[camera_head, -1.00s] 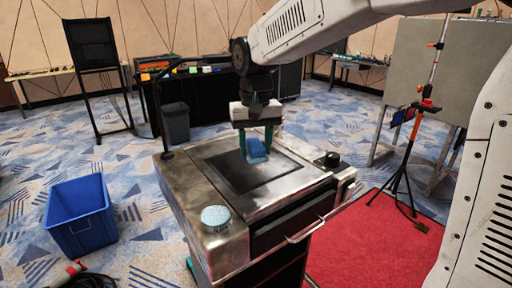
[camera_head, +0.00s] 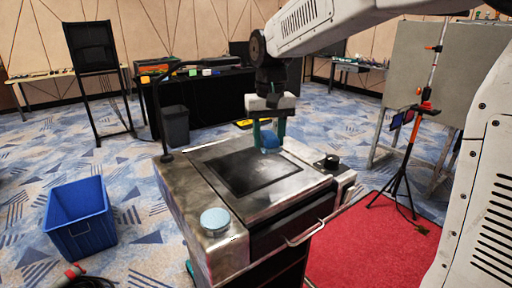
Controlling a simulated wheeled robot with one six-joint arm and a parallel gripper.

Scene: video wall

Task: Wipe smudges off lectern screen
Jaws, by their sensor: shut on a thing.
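The lectern (camera_head: 205,190) has a metal top with a dark screen (camera_head: 245,178) set into it. Pale smears show on the screen, but I cannot make out their exact shape. My gripper (camera_head: 268,140) is shut on a blue cloth or sponge (camera_head: 270,141). It holds the blue thing over the upper right part of the screen. I cannot tell whether the blue thing touches the surface. A round light-blue disc (camera_head: 215,220) lies on the front left of the lectern top.
A gooseneck microphone (camera_head: 166,120) rises from the lectern's back left corner. A black knob (camera_head: 331,160) stands at its right. A blue crate (camera_head: 78,216), a grey bin (camera_head: 175,126) and a tripod (camera_head: 400,165) stand around it on the floor.

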